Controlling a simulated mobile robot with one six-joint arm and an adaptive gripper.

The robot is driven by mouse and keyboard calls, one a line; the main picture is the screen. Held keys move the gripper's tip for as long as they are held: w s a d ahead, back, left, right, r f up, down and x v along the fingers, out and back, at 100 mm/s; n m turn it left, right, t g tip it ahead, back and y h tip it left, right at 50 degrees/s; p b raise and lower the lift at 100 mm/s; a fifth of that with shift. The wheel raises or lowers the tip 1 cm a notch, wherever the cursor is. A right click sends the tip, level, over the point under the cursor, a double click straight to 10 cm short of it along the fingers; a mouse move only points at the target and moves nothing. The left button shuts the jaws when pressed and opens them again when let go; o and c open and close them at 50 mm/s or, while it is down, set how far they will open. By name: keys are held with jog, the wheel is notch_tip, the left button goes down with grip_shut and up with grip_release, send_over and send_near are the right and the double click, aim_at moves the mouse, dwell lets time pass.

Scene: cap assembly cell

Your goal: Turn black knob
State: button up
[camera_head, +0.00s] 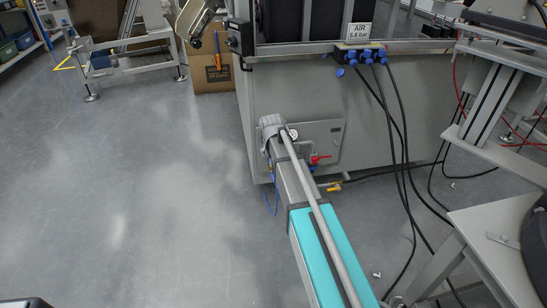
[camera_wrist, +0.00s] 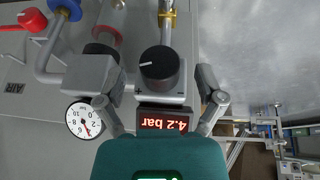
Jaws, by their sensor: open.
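In the wrist view, the black knob (camera_wrist: 160,66) has a short white mark on its face and sits on a grey regulator body. A digital display (camera_wrist: 164,123) below it reads 4.2 bar, upside down in this view. My gripper (camera_wrist: 158,78) is open, with a finger on either side of the knob. I cannot tell whether either finger touches it. In the head view, my gripper (camera_head: 270,127) is at the front of the grey machine cabinet, and the knob is hidden there.
A round gauge (camera_wrist: 85,120) and a red valve handle (camera_wrist: 32,19) are beside the knob. In the head view, the cabinet (camera_head: 400,120) has hanging black cables (camera_head: 397,130). A table (camera_head: 485,245) stands at lower right. The floor at left is clear.

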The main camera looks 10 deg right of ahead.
jog(key=shift+w+f, duration=0.2)
jog(key=shift+f, duration=0.2)
jog(key=c, duration=1.1)
jog(key=shift+c, duration=0.2)
